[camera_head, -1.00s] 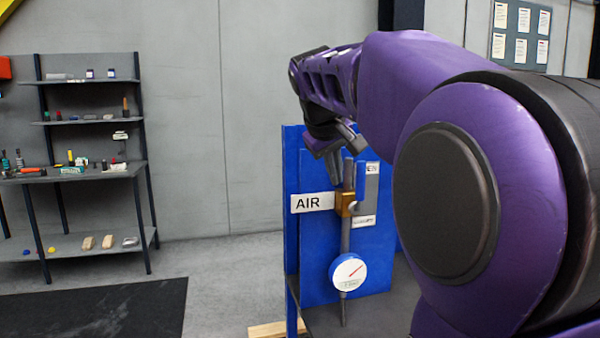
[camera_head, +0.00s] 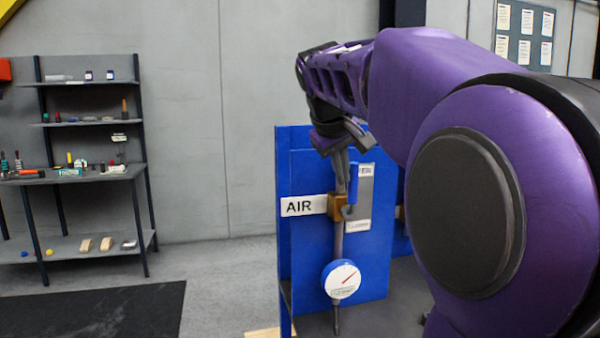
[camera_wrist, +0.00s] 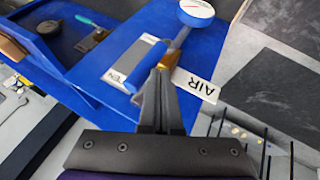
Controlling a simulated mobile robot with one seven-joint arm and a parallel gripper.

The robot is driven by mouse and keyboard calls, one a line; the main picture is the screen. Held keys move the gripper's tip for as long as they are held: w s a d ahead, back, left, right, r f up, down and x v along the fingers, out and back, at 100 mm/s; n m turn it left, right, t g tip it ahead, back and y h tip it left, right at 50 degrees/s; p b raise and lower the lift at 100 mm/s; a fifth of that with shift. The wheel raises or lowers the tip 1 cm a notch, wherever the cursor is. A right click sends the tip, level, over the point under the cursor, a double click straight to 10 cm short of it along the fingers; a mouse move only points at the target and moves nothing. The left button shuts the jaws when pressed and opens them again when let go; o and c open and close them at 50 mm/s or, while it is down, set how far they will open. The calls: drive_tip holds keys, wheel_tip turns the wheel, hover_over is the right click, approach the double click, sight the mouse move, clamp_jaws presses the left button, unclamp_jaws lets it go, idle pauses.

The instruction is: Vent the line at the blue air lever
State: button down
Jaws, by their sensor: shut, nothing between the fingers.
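The blue air lever (camera_head: 352,184) stands roughly upright beside the brass valve body (camera_head: 338,207) on a grey vertical pipe. The white AIR sign (camera_head: 303,206) is just left of it. In the wrist view the lever (camera_wrist: 148,66) lies slanted, just beyond and to the left of my fingertips. My gripper (camera_head: 342,150) is above the valve in the head view. In the wrist view my gripper (camera_wrist: 159,76) is shut and empty, its tips close to the brass body (camera_wrist: 170,62). I cannot tell whether they touch the lever or valve.
A blue panel (camera_head: 300,250) backs the valve. A round gauge (camera_head: 342,280) sits on the pipe below it. A grey label plate (camera_head: 363,210) is behind the lever. A shelf rack (camera_head: 85,172) with small items stands far left, with open floor between.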

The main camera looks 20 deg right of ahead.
drive_tip(key=shift+d+r, duration=0.1)
drive_tip(key=shift+d+y+p, duration=0.25)
drive_tip(key=shift+y+p, duration=0.05)
drive_tip(key=shift+p, duration=0.3)
